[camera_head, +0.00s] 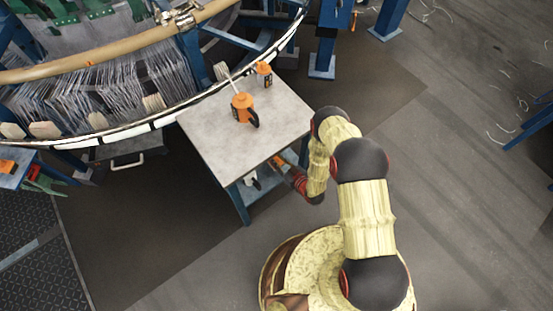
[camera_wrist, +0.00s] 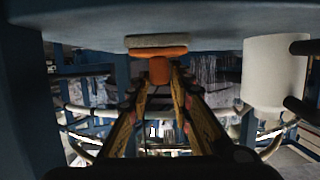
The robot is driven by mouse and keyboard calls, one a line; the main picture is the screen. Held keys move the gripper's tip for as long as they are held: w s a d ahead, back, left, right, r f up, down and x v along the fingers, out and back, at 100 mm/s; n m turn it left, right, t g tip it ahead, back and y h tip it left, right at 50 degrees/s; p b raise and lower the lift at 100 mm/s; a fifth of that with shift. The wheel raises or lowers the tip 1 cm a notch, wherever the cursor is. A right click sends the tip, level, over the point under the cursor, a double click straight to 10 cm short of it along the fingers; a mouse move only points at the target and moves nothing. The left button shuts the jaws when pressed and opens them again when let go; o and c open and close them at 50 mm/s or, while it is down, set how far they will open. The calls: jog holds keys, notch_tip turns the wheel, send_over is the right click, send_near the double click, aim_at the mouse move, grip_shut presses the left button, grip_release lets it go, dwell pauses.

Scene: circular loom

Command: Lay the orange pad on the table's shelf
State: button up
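The table (camera_head: 215,140) has a grey top and blue legs. Its lower shelf is mostly hidden under the top in the head view. My gripper (camera_head: 284,168) reaches in from the right, below the tabletop. In the wrist view, which appears upside down, my gripper (camera_wrist: 160,80) has its fingers closed on the orange pad (camera_wrist: 158,52), by its orange grip. The pad's grey face points to the broad blue-grey surface (camera_wrist: 190,18) at the picture's top, seemingly the shelf. The pad is very near this surface; I cannot tell whether they touch.
A white cylinder (camera_wrist: 275,75) with dark handle-like parts stands to the right of the pad. A blue table leg (camera_wrist: 22,100) is close on the left. The circular loom (camera_head: 140,125) borders the table's far side.

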jog(key=shift+o, duration=1.2)
jog(key=shift+r, duration=0.1)
jog(key=p+v, duration=0.4)
jog(key=v, duration=0.8)
